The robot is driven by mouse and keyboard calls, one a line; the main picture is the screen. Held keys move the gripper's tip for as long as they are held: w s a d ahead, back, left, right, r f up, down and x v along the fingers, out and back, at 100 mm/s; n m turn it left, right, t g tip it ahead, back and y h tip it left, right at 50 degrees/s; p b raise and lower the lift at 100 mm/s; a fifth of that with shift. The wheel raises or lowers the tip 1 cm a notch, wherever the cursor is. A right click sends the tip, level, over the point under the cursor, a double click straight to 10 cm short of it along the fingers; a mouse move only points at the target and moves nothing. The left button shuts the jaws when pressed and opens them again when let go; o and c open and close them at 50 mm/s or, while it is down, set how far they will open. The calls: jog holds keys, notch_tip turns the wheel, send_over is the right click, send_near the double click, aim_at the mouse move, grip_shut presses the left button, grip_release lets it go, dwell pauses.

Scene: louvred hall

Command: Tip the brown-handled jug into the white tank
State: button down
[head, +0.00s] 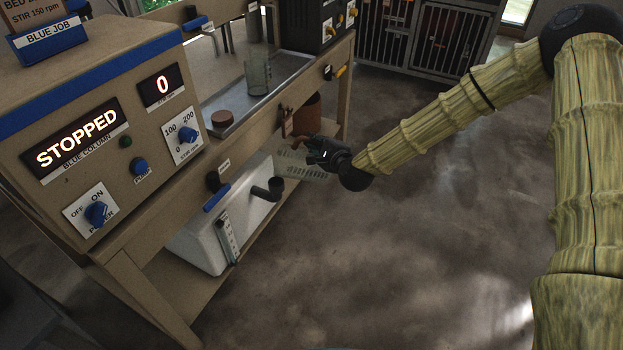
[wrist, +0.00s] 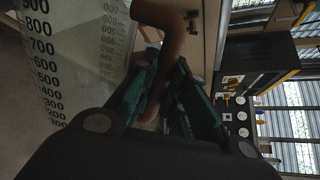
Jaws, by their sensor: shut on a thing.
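The brown-handled jug (head: 300,165) is clear, with dark graduation marks. It hangs in the air beside the bench's lower shelf, looking well tilted in the head view. Its numbered wall (wrist: 75,50) fills the upper left of the wrist view. My gripper (head: 318,155) is shut on the jug's brown handle (wrist: 172,35), with dark teal fingers around it. The white tank (head: 205,235) stands on the lower shelf, with a black elbow-shaped inlet (head: 268,190) and a scale strip on its side. The jug is above and right of this inlet, apart from it. I cannot tell what the jug holds.
The bench top carries a control box (head: 110,130) reading STOPPED and 0, a glass beaker (head: 257,72) and a brown disc (head: 222,118). A reddish-brown container (head: 308,115) is behind my gripper. The floor (head: 400,240) to the right is clear.

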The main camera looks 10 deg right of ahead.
jog(key=shift+w+d+f+m+y+b, duration=0.1)
jog(key=shift+d+f+m+y+b, duration=0.25)
jog(key=shift+f+b, duration=0.7)
jog(key=shift+w+d+f+m+y+b, duration=0.1)
jog(key=shift+d+f+m+b, duration=0.45)
jog(key=shift+b, duration=0.85)
jog(key=shift+d+f+m+y+b, duration=0.25)
jog(key=shift+f+m+b, duration=0.35)
jog(key=shift+f+b, duration=0.45)
jog(key=f+m+b, duration=0.1)
jog(key=b, duration=0.2)
jog(key=d+f+m+b, duration=0.1)
jog(key=b, duration=0.3)
jog(key=d+f+m+y+b, duration=0.1)
jog(key=f+b, duration=0.1)
jog(key=b, duration=0.1)
jog(key=shift+w+d+t, duration=0.1)
jog(key=shift+w+t, duration=0.05)
jog(key=shift+t, duration=0.25)
jog(key=shift+b, duration=0.3)
jog(key=shift+d, duration=0.1)
jog(key=d+r+b, duration=0.1)
jog(key=d+r+m+b, duration=0.1)
jog(key=d, duration=0.1)
jog(key=d+r+m+b, duration=0.1)
jog(key=shift+w+d+r+y+b, duration=0.1)
jog(key=shift+w+d+y+b, duration=0.25)
jog(key=shift+w+y+b, duration=0.05)
